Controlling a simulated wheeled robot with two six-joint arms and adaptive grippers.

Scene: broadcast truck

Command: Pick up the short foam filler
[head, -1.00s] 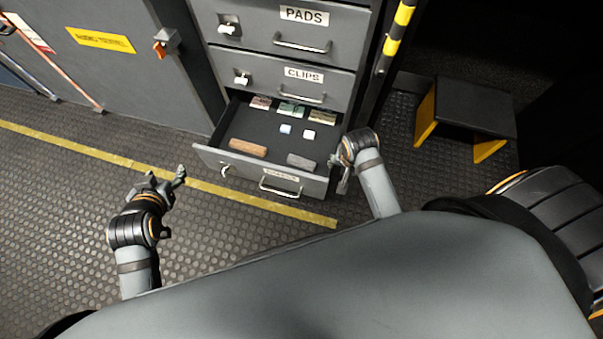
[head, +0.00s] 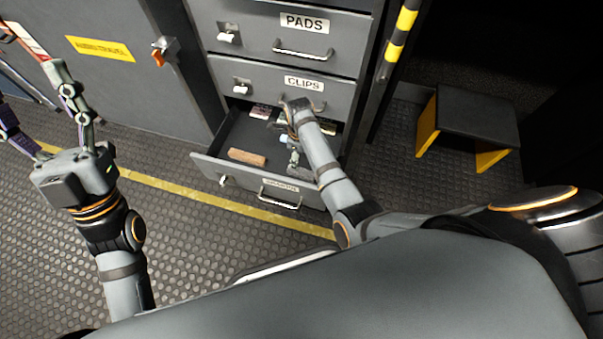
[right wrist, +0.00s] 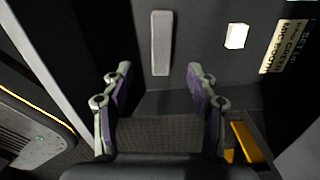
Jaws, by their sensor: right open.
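A grey block, seemingly the short foam filler, lies in the open bottom drawer (head: 213,168). In the right wrist view the grey block (right wrist: 161,43) lies ahead of and between my spread fingers, not touched. In the head view my right forearm partly hides it. My right gripper (right wrist: 160,80) is open and empty; in the head view it is over the drawer, its fingers mostly hidden by the wrist. A longer brown block (head: 247,157) lies at the drawer's front left. My left gripper (head: 32,98) is raised at the left, fingers spread and empty, away from the drawer.
A white cube (right wrist: 236,36) and a labelled card (right wrist: 284,46) lie right of the grey block in the wrist view. The closed CLIPS drawer (head: 262,85) is just above the open one. A black step stool (head: 478,118) stands at the right.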

